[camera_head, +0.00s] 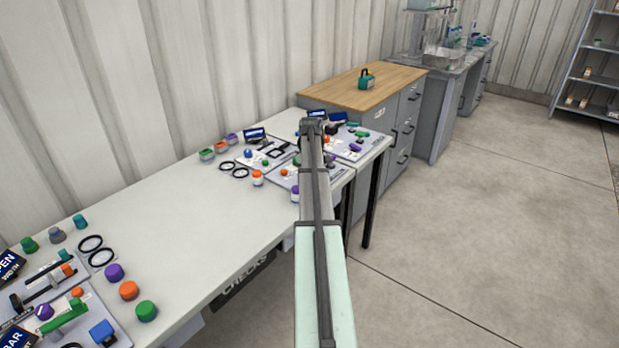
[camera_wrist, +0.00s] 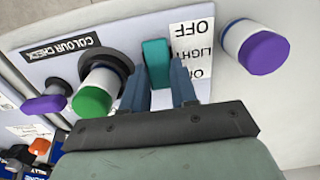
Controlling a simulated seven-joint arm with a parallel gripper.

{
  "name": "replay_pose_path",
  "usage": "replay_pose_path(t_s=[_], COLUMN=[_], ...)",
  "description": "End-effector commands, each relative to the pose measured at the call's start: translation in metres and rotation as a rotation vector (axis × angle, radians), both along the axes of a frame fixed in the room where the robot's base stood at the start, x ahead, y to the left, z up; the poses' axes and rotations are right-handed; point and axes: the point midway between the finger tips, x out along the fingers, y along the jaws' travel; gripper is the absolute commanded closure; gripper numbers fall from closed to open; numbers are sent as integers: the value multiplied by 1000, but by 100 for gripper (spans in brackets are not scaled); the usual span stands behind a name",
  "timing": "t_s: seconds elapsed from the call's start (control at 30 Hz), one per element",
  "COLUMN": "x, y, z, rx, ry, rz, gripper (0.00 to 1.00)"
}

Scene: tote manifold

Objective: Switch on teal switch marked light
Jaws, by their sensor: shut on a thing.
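The teal switch (camera_wrist: 156,62) stands on a pale panel in the wrist view, beside a white label (camera_wrist: 192,47) that reads OFF, LIGHT and a partly covered ON, upside down in this view. My gripper (camera_wrist: 160,82) has its two blue fingers at the switch's near end, one on each side, shut on it. The fingers hide part of the switch's lower end. In the head view my arm reaches over the far end of the bench and hides the gripper and the switch.
In the wrist view a green-capped knob (camera_wrist: 95,92) stands close left of the fingers and a purple-capped bottle (camera_wrist: 255,47) stands right. A purple knob (camera_wrist: 44,104) lies further left. In the head view the white bench (camera_head: 180,240) has a clear middle stretch.

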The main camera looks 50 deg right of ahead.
Motion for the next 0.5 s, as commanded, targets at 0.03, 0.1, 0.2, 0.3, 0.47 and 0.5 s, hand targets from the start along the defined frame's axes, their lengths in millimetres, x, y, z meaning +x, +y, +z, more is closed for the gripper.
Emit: replay_pose_path(t_s=[0.03,0.1,0.2,0.3,0.47,0.5], x=[0,0,2,6,7,7], y=[0,0,-1,-1,-1,-1], z=[0,0,0,-1,-2,-2], rx=[0,0,1,1,1,1], ry=[0,0,23,88,186,201], rz=[0,0,1,3,3,3], gripper=[99,100,100,100,100,100])
